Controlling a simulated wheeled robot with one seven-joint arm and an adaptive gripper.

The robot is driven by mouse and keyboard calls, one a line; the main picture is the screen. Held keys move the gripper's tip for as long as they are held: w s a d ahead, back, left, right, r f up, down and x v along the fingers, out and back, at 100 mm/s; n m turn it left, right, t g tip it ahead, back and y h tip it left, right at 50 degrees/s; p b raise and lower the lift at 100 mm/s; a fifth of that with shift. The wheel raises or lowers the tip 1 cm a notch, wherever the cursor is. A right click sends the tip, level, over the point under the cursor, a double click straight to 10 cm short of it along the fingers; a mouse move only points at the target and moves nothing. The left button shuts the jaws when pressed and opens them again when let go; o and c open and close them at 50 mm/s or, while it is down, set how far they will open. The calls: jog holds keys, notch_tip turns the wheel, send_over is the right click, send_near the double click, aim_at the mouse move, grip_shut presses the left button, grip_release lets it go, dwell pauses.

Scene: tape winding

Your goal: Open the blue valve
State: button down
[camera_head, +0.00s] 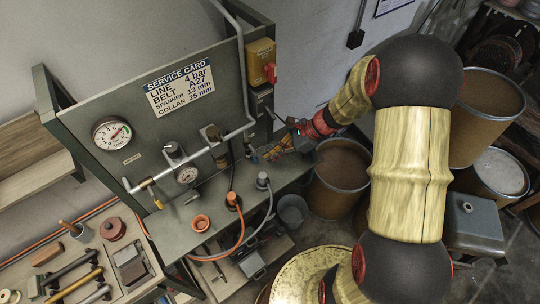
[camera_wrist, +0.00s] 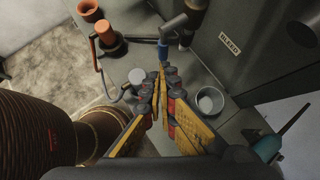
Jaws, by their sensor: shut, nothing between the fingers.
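A small blue piece, which looks like the blue valve's handle (camera_wrist: 163,48), sits at the end of a grey fitting just beyond my fingertips in the wrist view. In the head view the blue piece (camera_head: 253,156) is small and dark beside the pipework, just left of my fingertips. My gripper (camera_head: 266,156) is shut and empty, low in front of the panel. In the wrist view my gripper (camera_wrist: 162,78) has its fingertips together, pointing toward the blue piece. I cannot tell whether they touch it.
A grey panel (camera_head: 100,103) with a service card (camera_head: 179,88) and gauge (camera_head: 111,134) stands behind the pipework.

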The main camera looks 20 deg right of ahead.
jog(key=d+f+v, duration=0.1)
jog(key=v, duration=1)
jog(key=shift+d, duration=0.35)
jog(key=shift+f, duration=0.1)
